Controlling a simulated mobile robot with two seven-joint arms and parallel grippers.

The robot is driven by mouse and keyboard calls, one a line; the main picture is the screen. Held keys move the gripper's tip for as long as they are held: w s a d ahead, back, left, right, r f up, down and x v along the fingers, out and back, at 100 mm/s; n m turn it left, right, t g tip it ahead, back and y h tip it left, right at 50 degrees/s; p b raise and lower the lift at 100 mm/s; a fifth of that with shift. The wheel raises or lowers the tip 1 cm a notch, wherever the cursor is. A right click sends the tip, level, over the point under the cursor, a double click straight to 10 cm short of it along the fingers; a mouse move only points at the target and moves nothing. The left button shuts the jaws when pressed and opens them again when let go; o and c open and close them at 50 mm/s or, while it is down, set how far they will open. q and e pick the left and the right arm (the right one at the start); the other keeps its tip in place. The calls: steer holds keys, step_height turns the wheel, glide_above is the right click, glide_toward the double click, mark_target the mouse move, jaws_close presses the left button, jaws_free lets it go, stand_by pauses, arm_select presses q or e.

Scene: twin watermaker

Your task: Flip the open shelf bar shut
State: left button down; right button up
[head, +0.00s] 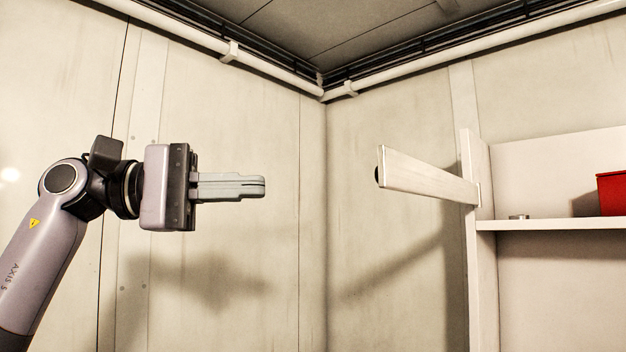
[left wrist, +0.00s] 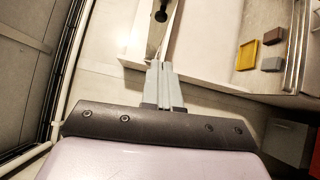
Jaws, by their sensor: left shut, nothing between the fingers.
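The shelf bar (head: 425,178) is a pale flat bar hinged at the shelf's left upright. In the left wrist view a dark knob (left wrist: 160,15) shows at the top, ahead of the fingers. My left gripper (head: 264,187) is shut and empty. It points right at about the bar's height and is apart from the bar's free end in the head view. My left fingers also show in the left wrist view (left wrist: 160,66). My right gripper is in neither view.
The white shelf (head: 555,224) stands at the right, with a red box (head: 612,192) and a small metallic round item (head: 518,217) on it. The left wrist view shows a yellow tray (left wrist: 246,55). A pipe (head: 270,71) runs along the ceiling edge. Between gripper and bar is free air.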

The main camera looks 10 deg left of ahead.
arm_select(q)
steer(key=shift+s+a+r+m+t, duration=0.15)
steer(key=shift+a+r+m+t, duration=0.15)
steer(key=shift+a+r, duration=0.25)
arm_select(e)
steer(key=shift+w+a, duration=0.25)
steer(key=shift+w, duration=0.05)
arm_select(q)
steer(key=d+p, duration=0.3)
steer(key=d, duration=1)
steer(key=shift+w, duration=0.4)
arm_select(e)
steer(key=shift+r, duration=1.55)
arm_select(q)
steer(key=shift+d, duration=0.1)
